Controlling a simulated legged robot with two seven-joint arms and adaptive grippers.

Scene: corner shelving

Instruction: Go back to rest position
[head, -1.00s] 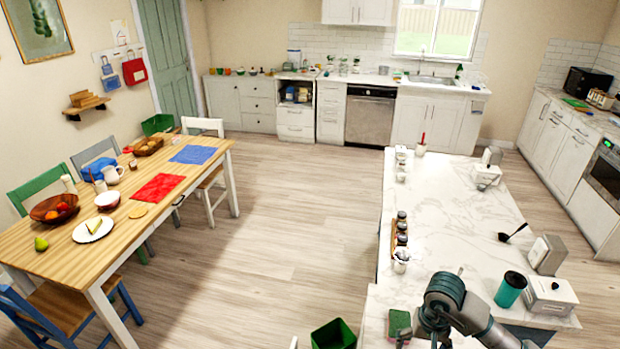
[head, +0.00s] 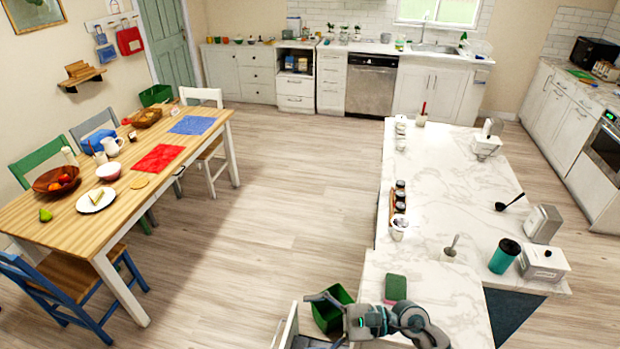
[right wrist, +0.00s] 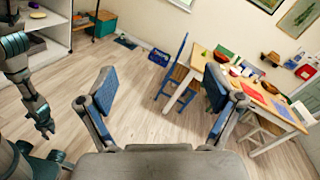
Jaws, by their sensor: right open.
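My right gripper (head: 318,320) is at the bottom of the head view, beside the island's front left end and near a green bin (head: 334,308). In the right wrist view my right gripper (right wrist: 160,88) is open, its two blue-padded fingers wide apart with nothing between them. Past them are floor and the dining table. My left gripper (right wrist: 45,127) hangs at the left edge of the right wrist view, over bare floor. It is too small there to tell open from shut, and it is outside the head view.
An open drawer (head: 288,328) is beside the bin. The wooden dining table (head: 140,185) stands left, with clear floor between.

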